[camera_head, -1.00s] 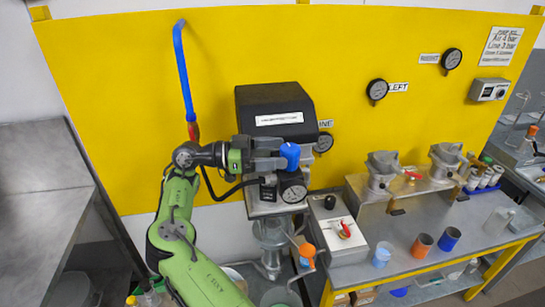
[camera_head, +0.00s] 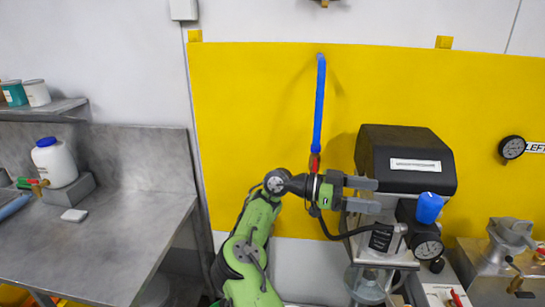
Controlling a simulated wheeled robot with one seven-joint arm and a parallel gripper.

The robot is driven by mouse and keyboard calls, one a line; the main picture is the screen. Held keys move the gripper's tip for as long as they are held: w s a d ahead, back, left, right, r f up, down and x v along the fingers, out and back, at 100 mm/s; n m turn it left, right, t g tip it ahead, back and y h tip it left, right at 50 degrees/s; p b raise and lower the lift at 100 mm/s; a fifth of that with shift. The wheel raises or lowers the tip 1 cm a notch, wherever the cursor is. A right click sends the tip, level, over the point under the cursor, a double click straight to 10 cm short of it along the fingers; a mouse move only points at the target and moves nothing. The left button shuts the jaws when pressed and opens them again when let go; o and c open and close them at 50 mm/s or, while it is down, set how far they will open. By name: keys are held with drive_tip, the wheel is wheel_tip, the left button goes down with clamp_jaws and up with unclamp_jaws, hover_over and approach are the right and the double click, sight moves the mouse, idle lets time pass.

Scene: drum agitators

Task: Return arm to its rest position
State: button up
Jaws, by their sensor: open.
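My green arm rises from the bottom middle and bends to the right at its wrist. My gripper (camera_head: 377,195) points right, with its two grey fingers apart and nothing between them. It is in front of the black-topped machine (camera_head: 400,155). A blue knob (camera_head: 429,207) and a round gauge (camera_head: 427,248) are on that machine, just right of the fingertips. A clear gap shows between the fingertips and the blue knob.
A metal bench (camera_head: 100,240) with a white blue-capped jar (camera_head: 54,162) stands at left. A blue hose (camera_head: 319,105) hangs on the yellow panel (camera_head: 250,110) behind my arm. A metal clamp unit (camera_head: 512,232) is at the right edge.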

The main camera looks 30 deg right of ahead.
drive_tip(key=s+d+f+n+t+y, duration=0.1)
drive_tip(key=s, duration=0.1)
drive_tip(key=s+d+f+n+t+y, duration=0.1)
drive_tip(key=s+y, duration=0.1)
drive_tip(key=s+d+f+n+t+y+b, duration=0.1)
drive_tip(key=s+f+n, duration=0.1)
drive_tip(key=shift+s+d+y, duration=0.1)
drive_tip(key=shift+s+y, duration=0.2)
drive_tip(key=shift+s, duration=0.05)
drive_tip(key=shift+s+a+f+n+t+y, duration=0.15)
drive_tip(key=shift+s+f+n+t+y, duration=0.15)
drive_tip(key=shift+f+n+t, duration=0.15)
drive_tip(key=shift+s+a+f+n+t+y, duration=0.1)
drive_tip(key=shift+s+f+n+t+y, duration=0.25)
drive_tip(key=shift+f+n, duration=0.15)
drive_tip(key=a+f+n+t+y+b, duration=0.2)
drive_tip(key=a+f+n+t+y, duration=0.25)
drive_tip(key=a+n+t, duration=0.45)
drive_tip(key=s+a+n+t+y, duration=0.1)
drive_tip(key=s+a+n, duration=0.1)
drive_tip(key=a+n, duration=0.2)
drive_tip(key=s+a+n+t+y+b, duration=0.1)
drive_tip(key=s+a+n, duration=0.2)
drive_tip(key=a, duration=0.8)
drive_tip(key=s+a+n+t+y, duration=0.1)
drive_tip(key=a+n, duration=0.3)
drive_tip(key=a, duration=0.4)
drive_tip(key=shift+s+a+f+n+t, duration=0.15)
drive_tip(key=shift+s+f+n+t, duration=0.25)
drive_tip(key=shift+s, duration=0.45)
